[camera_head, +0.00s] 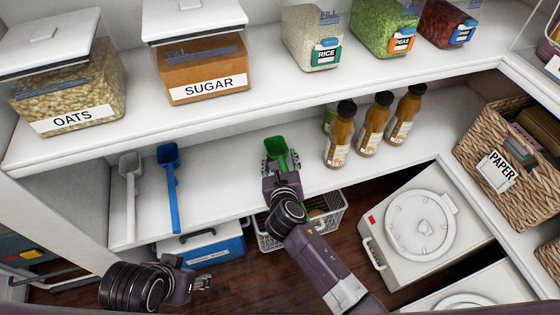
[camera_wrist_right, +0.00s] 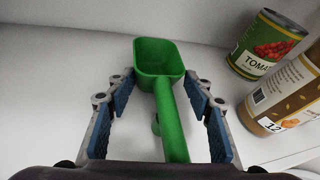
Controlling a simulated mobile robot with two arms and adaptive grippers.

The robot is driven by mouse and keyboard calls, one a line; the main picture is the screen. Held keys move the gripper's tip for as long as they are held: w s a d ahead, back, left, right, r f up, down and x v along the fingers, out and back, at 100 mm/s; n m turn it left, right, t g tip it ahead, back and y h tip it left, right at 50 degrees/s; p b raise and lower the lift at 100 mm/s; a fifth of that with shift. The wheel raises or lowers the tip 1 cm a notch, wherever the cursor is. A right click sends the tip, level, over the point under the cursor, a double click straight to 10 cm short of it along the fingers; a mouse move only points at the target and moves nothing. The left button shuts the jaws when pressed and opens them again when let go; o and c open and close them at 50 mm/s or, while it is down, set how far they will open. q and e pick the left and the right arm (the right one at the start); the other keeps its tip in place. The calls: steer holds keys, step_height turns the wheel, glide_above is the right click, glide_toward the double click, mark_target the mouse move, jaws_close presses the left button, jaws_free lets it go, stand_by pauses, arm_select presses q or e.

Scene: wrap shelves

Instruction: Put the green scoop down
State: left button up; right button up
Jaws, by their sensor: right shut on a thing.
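The green scoop (camera_head: 277,150) is at the lower white shelf (camera_head: 225,185), its bowl pointing to the back. In the right wrist view, the scoop (camera_wrist_right: 160,62) has its bowl beyond my fingertips and its handle running back between the blue-padded fingers. My right gripper (camera_head: 280,170) is shut on the scoop; in the wrist view my right gripper (camera_wrist_right: 162,90) spans the handle. I cannot tell whether the scoop touches the shelf. My left gripper (camera_head: 205,282) is low at the left, in front of the shelf, away from the scoop; its finger opening is unclear.
Several sauce bottles (camera_head: 372,125) and a tomato can (camera_wrist_right: 262,45) stand right of the green scoop. The upper shelf (camera_head: 275,90) overhangs. Bare shelf lies between blue and green scoops.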

steer(key=shift+r, duration=0.15)
steer(key=o, duration=1.2)
steer(key=shift+f, duration=0.2)
steer(key=shift+c, duration=0.2)
